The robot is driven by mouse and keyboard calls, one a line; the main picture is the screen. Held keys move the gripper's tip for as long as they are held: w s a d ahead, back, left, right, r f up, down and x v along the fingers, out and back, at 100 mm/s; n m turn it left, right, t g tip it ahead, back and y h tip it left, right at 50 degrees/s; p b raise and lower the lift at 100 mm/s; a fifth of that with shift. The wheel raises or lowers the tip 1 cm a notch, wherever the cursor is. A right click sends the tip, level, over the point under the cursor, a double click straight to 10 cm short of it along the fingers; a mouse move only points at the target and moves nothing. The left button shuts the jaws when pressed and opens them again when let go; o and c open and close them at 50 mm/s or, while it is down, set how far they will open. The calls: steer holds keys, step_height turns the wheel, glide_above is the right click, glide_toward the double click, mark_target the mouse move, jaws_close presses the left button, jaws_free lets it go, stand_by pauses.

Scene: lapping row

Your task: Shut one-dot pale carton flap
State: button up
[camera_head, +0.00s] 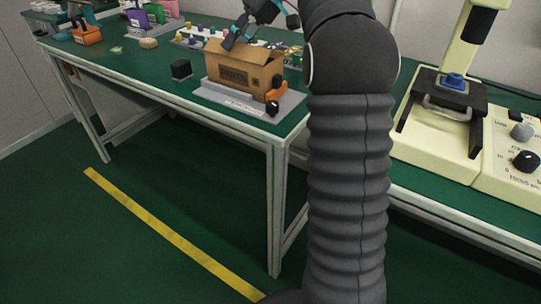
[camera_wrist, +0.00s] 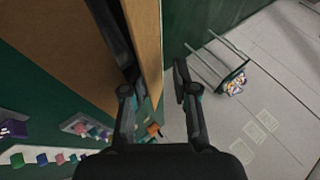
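A brown cardboard carton (camera_head: 240,72) with dark printing on its front stands on a grey base plate (camera_head: 242,101) near the right end of the green bench. I cannot make out a one-dot mark. My gripper (camera_head: 232,40) is over the carton's upper left edge, pointing down. In the wrist view my two fingers (camera_wrist: 155,80) are apart, with a brown cardboard panel (camera_wrist: 148,35) showing in the gap between them. Another brown strip (camera_wrist: 75,20) lies to the left. I cannot tell whether a finger touches the cardboard, and the flap's angle is unclear.
A dark block (camera_head: 181,69) stands left of the carton. An orange item (camera_head: 276,91) and a black knob (camera_head: 272,108) are at its right. Several small coloured pieces lie behind. A cream machine (camera_head: 440,130) stands on the right. The floor in front is clear.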

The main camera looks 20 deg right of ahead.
steer(key=shift+s+a+r+t+h+b, duration=0.1)
steer(key=shift+s+a+t+h+b, duration=0.15)
steer(key=shift+h, duration=0.2)
steer(key=shift+s+a+t+h+b, duration=0.1)
steer(key=shift+a+t+h+b, duration=0.1)
steer(key=shift+t+h, duration=0.2)
steer(key=shift+a+n+t+h+b, duration=0.15)
steer(key=shift+n+t+h+b, duration=0.35)
steer(key=shift+b, duration=0.3)
steer(key=b, duration=0.1)
steer(key=t+h+b, duration=0.1)
steer(key=b, duration=0.1)
steer(key=h+b, duration=0.1)
steer(key=shift+s+a+b, duration=0.25)
steer(key=shift+b, duration=0.1)
steer(key=a+p+v, duration=0.1)
steer(key=p+v, duration=0.5)
steer(key=v, duration=0.8)
steer(key=s+a+f+m+t+h+b, duration=0.1)
steer(key=s+f+m, duration=0.2)
steer(key=s+f, duration=0.8)
steer(key=s+a+f+m+t+h+b, duration=0.1)
steer(key=s+a+f+m+h, duration=0.1)
steer(key=s+f, duration=0.9)
step_height(320, 180, down, 4)
steer(key=shift+f+m, duration=0.25)
steer(key=shift+m, duration=0.35)
steer(key=shift+a, duration=0.15)
